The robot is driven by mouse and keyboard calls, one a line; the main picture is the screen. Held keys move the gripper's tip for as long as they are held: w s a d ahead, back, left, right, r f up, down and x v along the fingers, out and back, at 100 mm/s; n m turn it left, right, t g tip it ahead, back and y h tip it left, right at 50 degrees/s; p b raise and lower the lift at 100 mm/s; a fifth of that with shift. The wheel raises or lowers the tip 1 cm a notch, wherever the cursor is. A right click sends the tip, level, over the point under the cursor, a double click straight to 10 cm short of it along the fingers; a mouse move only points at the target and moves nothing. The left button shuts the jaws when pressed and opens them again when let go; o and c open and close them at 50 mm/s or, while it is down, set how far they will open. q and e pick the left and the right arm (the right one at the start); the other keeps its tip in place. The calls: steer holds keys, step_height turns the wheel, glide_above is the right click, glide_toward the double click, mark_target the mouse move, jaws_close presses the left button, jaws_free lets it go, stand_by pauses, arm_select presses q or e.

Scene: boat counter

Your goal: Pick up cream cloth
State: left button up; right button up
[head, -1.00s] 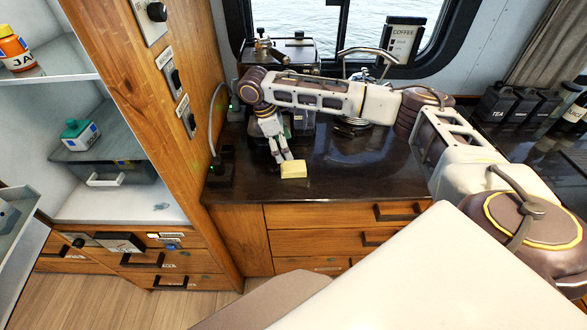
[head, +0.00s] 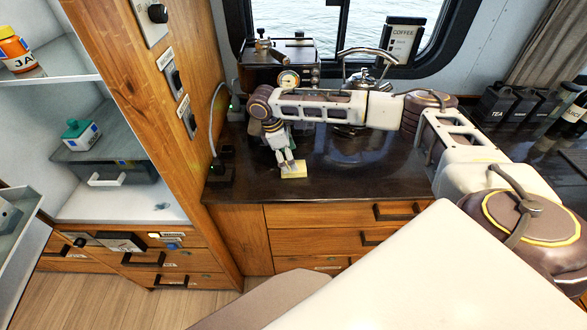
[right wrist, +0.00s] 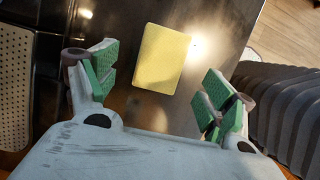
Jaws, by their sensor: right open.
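The cream cloth (head: 295,171) is a small pale-yellow folded block. It lies on the dark counter near its front edge in the head view. In the right wrist view the cloth (right wrist: 162,58) lies ahead of the fingers, roughly centred between them. My right gripper (head: 286,163) points down at the cloth in the head view and overlaps its back edge. In the right wrist view my right gripper (right wrist: 161,80) is open and empty, with its green-padded fingers apart on either side. Whether a fingertip touches the cloth cannot be told. My left gripper is not in view.
A dark espresso machine (head: 283,52) and a chrome kettle (head: 362,70) stand behind my arm. A wooden panel (head: 155,110) rises at the counter's left. Black canisters (head: 500,102) stand at the back right. The counter (head: 360,180) right of the cloth is clear.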

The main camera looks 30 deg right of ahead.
steer(key=shift+x, duration=0.85)
steer(key=shift+p+x, duration=0.3)
steer(key=shift+x, duration=0.8)
steer(key=shift+s, duration=0.1)
steer(key=shift+f+p, duration=0.25)
steer(key=shift+p, duration=0.35)
steer(key=shift+c, duration=0.5)
steer(key=c, duration=1)
